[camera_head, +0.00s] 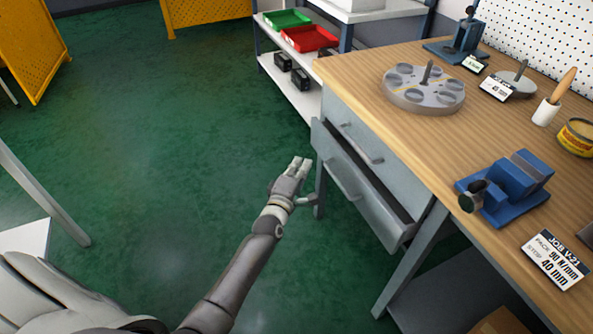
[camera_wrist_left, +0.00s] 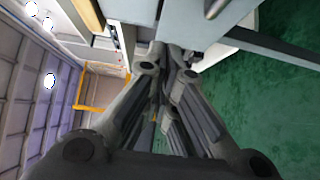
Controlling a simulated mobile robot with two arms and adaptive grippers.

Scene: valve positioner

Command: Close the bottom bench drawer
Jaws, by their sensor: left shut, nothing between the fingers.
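The bottom bench drawer (camera_head: 360,195) is grey and stands partly pulled out below the wooden bench top, with a dark gap along its upper edge and a bar handle (camera_head: 342,181) on its front. The top drawer (camera_head: 375,140) above it looks flush. My left gripper (camera_head: 303,164) is just left of the bottom drawer's far end, above the green floor. Its fingers are shut and empty in the left wrist view (camera_wrist_left: 168,60), with grey drawer surfaces close beyond the fingertips. I cannot tell whether they touch. My right gripper is not in view.
The bench top (camera_head: 400,110) holds a round fixture (camera_head: 424,88), a blue vise (camera_head: 512,185) and a job card (camera_head: 556,259). A shelf (camera_head: 296,95) with green and red trays stands beyond the bench. Green floor left of the drawer is clear.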

